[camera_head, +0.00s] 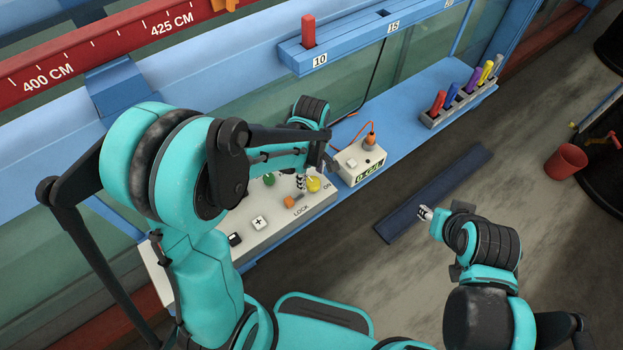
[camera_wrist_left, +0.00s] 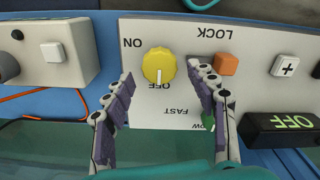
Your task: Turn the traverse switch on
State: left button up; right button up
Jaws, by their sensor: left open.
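The traverse switch is a round yellow knob (camera_wrist_left: 159,65) on a pale control panel (camera_wrist_left: 180,30). Its white mark points at the word OFF; ON is printed to its left in the left wrist view. The knob also shows in the head view (camera_head: 313,185), partly hidden by my left gripper (camera_head: 303,178). In the left wrist view my left gripper (camera_wrist_left: 161,76) is open, one finger on each side of the knob, with visible gaps. My right gripper (camera_head: 425,213) hangs over the floor, away from the panel; its jaw opening is too small to tell.
A rack of coloured pens (camera_head: 459,103) is farther right on the blue ledge.

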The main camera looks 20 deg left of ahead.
pick_arm(q)
jog(key=shift+f, duration=0.85)
jog(key=c, duration=1.2)
jog(key=shift+o, duration=0.2)
